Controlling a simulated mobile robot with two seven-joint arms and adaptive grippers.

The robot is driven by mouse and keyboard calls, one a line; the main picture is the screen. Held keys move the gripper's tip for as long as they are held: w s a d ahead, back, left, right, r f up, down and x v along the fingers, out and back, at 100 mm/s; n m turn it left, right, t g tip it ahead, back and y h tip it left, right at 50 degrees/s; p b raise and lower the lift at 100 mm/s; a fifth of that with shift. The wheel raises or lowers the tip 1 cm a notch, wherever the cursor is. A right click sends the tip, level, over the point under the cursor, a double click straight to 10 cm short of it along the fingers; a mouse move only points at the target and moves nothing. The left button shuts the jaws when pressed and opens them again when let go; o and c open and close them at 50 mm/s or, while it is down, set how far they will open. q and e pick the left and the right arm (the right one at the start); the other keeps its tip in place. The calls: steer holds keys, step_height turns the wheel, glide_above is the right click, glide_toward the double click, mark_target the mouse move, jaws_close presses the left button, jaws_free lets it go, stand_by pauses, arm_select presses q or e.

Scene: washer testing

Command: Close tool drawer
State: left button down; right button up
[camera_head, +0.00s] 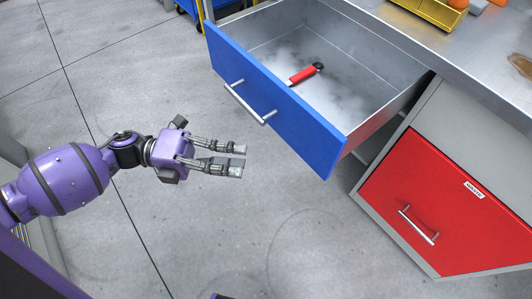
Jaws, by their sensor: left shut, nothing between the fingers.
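The tool drawer (285,108) has a blue front with a silver bar handle (249,103) and is pulled well out from under the metal worktop. Inside its grey tray lies a tool with a red handle and black head (303,76). My left gripper (241,160) is shut and empty, with its fingers pointing right. In the picture it is below and left of the blue front, apart from it and from the handle. My right gripper is not in view.
A red drawer (440,205) with a silver handle is shut in the grey cabinet at right. The metal worktop (440,50) carries a yellow bin (432,10) at the top. Bare concrete floor (250,220) lies in front. A blue and yellow cart shows at the top.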

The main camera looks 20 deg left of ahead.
arm_select(q)
glide_toward(319, 155)
steer(key=s+d, duration=0.1)
steer(key=s, duration=0.3)
steer(key=w+d, duration=0.3)
steer(key=shift+w+d+b, duration=0.15)
steer(key=shift+w+b, duration=0.2)
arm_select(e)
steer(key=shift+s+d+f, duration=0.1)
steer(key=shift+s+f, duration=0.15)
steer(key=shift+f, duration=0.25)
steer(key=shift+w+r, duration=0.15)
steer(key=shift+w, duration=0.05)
